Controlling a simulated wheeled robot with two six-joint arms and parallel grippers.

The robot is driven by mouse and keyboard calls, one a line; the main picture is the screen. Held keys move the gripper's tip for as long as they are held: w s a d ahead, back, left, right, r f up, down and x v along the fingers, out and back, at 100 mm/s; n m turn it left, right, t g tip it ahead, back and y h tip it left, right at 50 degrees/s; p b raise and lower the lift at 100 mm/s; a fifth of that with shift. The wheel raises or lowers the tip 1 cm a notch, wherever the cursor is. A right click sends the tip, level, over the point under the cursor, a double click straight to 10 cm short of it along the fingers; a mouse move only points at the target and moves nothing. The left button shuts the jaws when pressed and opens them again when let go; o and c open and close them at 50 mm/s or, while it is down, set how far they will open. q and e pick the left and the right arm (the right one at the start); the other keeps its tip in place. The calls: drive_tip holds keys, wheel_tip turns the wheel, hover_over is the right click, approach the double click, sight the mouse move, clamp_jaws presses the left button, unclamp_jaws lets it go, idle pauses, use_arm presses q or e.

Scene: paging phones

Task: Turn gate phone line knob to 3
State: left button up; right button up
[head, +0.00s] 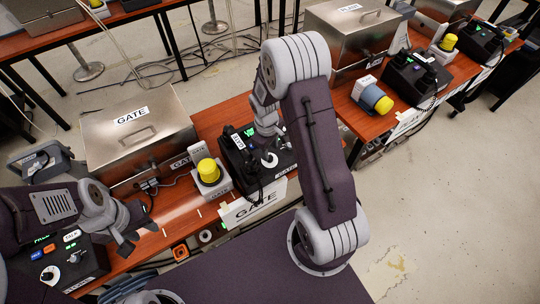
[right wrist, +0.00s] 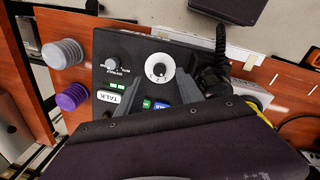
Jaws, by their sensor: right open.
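The gate phone (head: 240,160) is a black box on the wooden table, behind a white GATE sign. Its line knob (head: 269,159) shows as a white round dial with a dark centre; it also shows in the right wrist view (right wrist: 160,68). The dial's numbers and pointer are too small to read. My right gripper (right wrist: 161,84) is open and empty over the phone, its fingertips close to the knob; I cannot tell whether they touch it. My left gripper (head: 138,238) looks open and empty at the table's front left.
A smaller volume knob (right wrist: 112,62) and a TALK button (right wrist: 107,97) sit beside the line knob. A yellow-topped beacon (head: 208,171) stands left of the phone, with a steel GATE case (head: 130,130) behind. Another black phone box (head: 75,268) is at lower left.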

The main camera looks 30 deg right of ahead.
sight(271, 158)
drive_tip(key=f, duration=0.5)
drive_tip(key=shift+w+d, duration=0.2)
drive_tip(key=shift+d, duration=0.2)
drive_tip(key=shift+a+f, duration=0.1)
drive_tip(key=shift+f, duration=0.25)
clamp_jaws()
